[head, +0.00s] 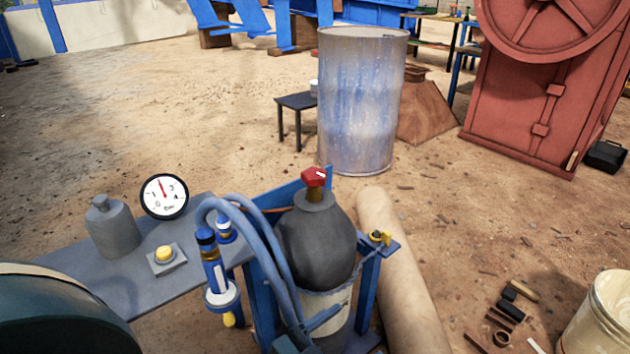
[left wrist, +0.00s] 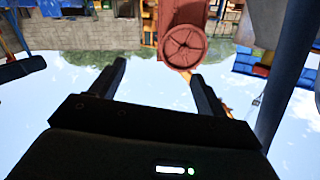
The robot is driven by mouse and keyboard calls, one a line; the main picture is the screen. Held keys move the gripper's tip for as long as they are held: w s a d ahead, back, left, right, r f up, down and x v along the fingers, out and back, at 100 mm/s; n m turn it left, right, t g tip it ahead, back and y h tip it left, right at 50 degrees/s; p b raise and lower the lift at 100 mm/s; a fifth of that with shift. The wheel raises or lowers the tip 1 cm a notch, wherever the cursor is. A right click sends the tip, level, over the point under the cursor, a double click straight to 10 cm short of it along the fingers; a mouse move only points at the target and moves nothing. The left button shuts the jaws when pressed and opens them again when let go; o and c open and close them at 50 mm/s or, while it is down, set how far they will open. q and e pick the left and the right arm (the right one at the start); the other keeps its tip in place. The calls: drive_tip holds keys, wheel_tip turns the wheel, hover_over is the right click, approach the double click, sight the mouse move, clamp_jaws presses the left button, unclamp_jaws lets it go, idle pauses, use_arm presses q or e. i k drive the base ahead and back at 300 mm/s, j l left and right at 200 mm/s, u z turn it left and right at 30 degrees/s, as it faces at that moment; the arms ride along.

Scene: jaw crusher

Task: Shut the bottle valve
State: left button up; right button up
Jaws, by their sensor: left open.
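A dark grey gas bottle (head: 316,245) stands upright in a blue frame (head: 366,290) at the lower middle of the head view. Its red valve knob (head: 314,176) sits on a brass neck on top, with nothing touching it. My left gripper (left wrist: 158,73) shows only in the left wrist view. Its two dark fingers are apart with nothing between them. That view looks upside down, with sky below, and the bottle and valve are not in it. My right gripper is in neither view.
Blue hoses (head: 250,215) arch close left of the bottle. A grey bench (head: 120,285) carries a round gauge (head: 164,196) and a yellow button (head: 165,254). A yellow tap (head: 380,238) sits right of the bottle. A drum (head: 360,100) and red machine (head: 535,110) stand behind.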

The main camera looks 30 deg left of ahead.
sight(313, 176)
drive_tip(key=i+l+u, duration=0.6)
drive_tip(key=i+l, duration=0.2)
